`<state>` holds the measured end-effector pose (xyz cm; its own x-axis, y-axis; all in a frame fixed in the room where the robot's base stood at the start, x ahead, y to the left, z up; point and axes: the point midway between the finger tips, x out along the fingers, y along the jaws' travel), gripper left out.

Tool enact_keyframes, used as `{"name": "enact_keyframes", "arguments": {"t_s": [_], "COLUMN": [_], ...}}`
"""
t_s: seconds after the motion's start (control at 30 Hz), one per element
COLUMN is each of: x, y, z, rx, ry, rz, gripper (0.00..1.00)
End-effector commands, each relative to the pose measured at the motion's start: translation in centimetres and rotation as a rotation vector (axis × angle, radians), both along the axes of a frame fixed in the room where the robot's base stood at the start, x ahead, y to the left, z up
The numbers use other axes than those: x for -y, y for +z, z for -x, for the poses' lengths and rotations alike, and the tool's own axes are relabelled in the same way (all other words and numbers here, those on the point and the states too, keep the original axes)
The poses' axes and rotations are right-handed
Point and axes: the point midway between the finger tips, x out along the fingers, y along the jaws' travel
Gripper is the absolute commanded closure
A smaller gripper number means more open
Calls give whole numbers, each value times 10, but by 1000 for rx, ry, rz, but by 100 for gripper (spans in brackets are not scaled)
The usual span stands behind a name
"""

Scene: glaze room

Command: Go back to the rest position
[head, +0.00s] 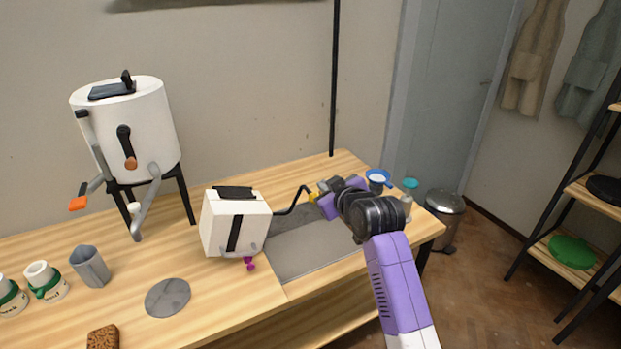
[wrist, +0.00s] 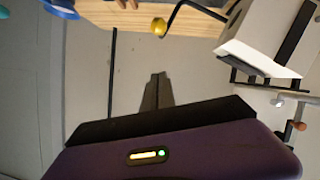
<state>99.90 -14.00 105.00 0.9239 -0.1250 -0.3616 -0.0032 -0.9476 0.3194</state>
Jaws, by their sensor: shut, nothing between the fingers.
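My gripper (head: 328,190) is over the right part of the wooden table, beside the yellow knob (head: 313,197) at the end of a black crank. The crank comes out of a white box-shaped machine (head: 232,224). My purple arm reaches in from the lower right. In the wrist view, my gripper's dark fingers (wrist: 156,92) are closed together with nothing between them. The yellow knob (wrist: 159,27) shows there beyond the fingertips, apart from them, with the white machine (wrist: 268,35) at the upper right.
A grey mat (head: 310,250) lies under my arm. A blue sieve (head: 378,177) is near the right end. A bin (head: 445,208) stands beyond.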

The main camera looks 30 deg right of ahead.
Motion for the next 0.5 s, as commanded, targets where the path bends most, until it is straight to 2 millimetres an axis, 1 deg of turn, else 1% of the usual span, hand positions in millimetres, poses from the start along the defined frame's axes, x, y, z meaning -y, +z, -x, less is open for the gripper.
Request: {"name": "enact_keyframes", "arguments": {"t_s": [0.2,0.27,0.37,0.43,0.47,0.5], "x": [0,1,4,5,6,5], "y": [1,5,26,48,57,61], "z": [0,-2,-5,-6,-3,5], "rx": [3,26,101,175,215,258], "ry": [-3,-10,-28,-41,-48,-56], "rz": [-7,-17,-33,-39,-45,-55], "gripper": [100,100,100,100,100,100]}}
